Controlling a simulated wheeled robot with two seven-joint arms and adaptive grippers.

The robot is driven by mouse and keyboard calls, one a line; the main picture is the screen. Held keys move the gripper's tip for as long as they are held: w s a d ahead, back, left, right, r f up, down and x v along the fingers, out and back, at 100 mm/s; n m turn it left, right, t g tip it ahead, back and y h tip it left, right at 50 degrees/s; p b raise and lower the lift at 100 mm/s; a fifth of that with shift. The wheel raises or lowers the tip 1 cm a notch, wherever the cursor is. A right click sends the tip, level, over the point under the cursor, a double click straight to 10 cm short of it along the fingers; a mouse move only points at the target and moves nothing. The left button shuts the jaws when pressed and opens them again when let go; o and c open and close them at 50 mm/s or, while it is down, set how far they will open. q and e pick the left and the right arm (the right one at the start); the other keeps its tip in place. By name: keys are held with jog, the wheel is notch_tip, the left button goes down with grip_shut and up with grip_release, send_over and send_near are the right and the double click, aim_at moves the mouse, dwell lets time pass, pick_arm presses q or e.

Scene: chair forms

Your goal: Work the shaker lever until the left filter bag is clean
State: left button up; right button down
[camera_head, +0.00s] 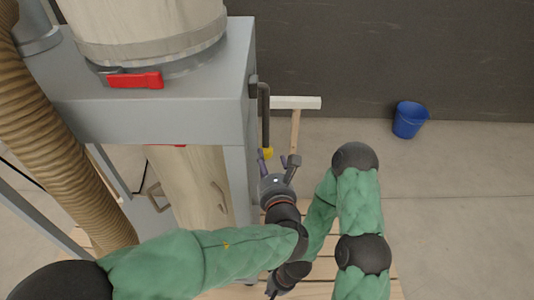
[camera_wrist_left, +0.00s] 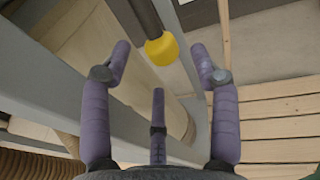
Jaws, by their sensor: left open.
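The shaker lever (camera_head: 264,112) is a dark bar on the right side of the grey machine frame, hanging down to a yellow knob (camera_head: 267,153). My left gripper (camera_head: 277,160) is open just below and beside the knob. In the left wrist view the knob (camera_wrist_left: 161,49) shows between the spread purple fingertips, with no clear contact. A pale bag (camera_head: 150,18) with a metal band is above the frame; whether it is the left filter bag I cannot tell. My right gripper (camera_head: 272,288) is low, partly hidden by my arm.
A red clamp handle (camera_head: 135,80) is on the band. A pale cylinder (camera_head: 190,180) stands below the frame. A ribbed hose (camera_head: 45,130) runs along the left. A wooden post with a white top (camera_head: 295,103) stands behind the lever. A blue bucket (camera_head: 410,119) is at right on open floor.

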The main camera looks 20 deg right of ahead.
pick_arm(q)
jog(key=v, duration=0.5)
jog(key=shift+s+r, duration=0.1)
jog(key=shift+s, duration=0.1)
dwell(1.1)
